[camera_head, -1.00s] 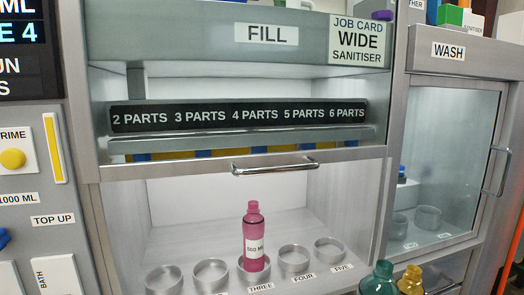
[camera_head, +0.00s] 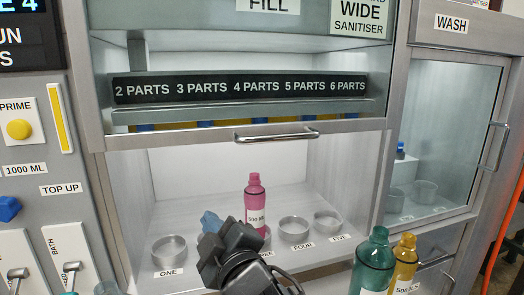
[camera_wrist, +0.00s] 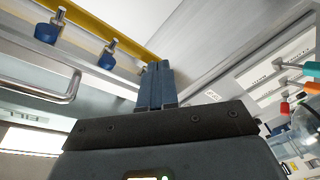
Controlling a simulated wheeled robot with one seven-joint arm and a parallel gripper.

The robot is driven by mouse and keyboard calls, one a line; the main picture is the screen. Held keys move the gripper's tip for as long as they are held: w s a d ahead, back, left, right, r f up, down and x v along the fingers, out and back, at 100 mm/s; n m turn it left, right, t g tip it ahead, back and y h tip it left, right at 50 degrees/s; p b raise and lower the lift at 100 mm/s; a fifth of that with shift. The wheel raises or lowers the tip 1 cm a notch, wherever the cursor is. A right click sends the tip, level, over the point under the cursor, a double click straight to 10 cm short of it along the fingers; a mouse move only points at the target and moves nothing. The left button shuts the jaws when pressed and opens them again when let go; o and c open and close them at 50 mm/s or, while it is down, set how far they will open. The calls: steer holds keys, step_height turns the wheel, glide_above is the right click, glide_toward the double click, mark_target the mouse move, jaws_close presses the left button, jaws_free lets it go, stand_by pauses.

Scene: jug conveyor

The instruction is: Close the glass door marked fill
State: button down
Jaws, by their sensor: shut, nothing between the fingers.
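The glass door marked FILL (camera_head: 225,45) is raised, with the bay open below its bottom rail. Its bar handle (camera_head: 277,135) is on that rail, and a metal bar handle also shows at the left of the wrist view (camera_wrist: 72,88). My gripper (camera_head: 209,220) is below and left of the handle, at the mouth of the bay, apart from the handle. Its blue fingers are together and empty, also in the wrist view (camera_wrist: 155,84).
Blue nozzles (camera_wrist: 108,56) hang overhead. A green bottle (camera_head: 374,262) and an amber bottle (camera_head: 404,264) stand at front right. The WASH door (camera_head: 450,135) at right is down.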

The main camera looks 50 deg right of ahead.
steer(key=w+d+r+m+g+h, duration=0.1)
steer(key=w+r+m+h, duration=0.1)
steer(key=r, duration=0.4)
steer(key=w+d+r+m+g+h, duration=0.1)
steer(key=w+r+h, duration=0.2)
steer(key=r, duration=0.2)
steer(key=m+g+h, duration=0.2)
steer(key=m+g, duration=0.3)
glide_toward(217, 94)
steer(key=x, duration=0.5)
steer(key=shift+d+b, duration=0.1)
steer(key=shift+b, duration=0.3)
steer(key=s+d+r+m+g+y+b, duration=0.25)
steer(key=s+r+m+g+y, duration=0.25)
steer(key=s+r+y, duration=0.4)
steer(key=shift+y, duration=0.5)
steer(key=x, duration=0.3)
steer(key=s+p+x, duration=0.1)
steer(key=x, duration=0.5)
steer(key=shift+s+d+f, duration=0.1)
steer(key=shift+d+f, duration=0.15)
steer(key=shift+f, duration=0.2)
steer(key=shift+s+f+p, duration=0.15)
steer(key=shift+f+p, duration=0.15)
steer(key=shift+f, duration=2.05)
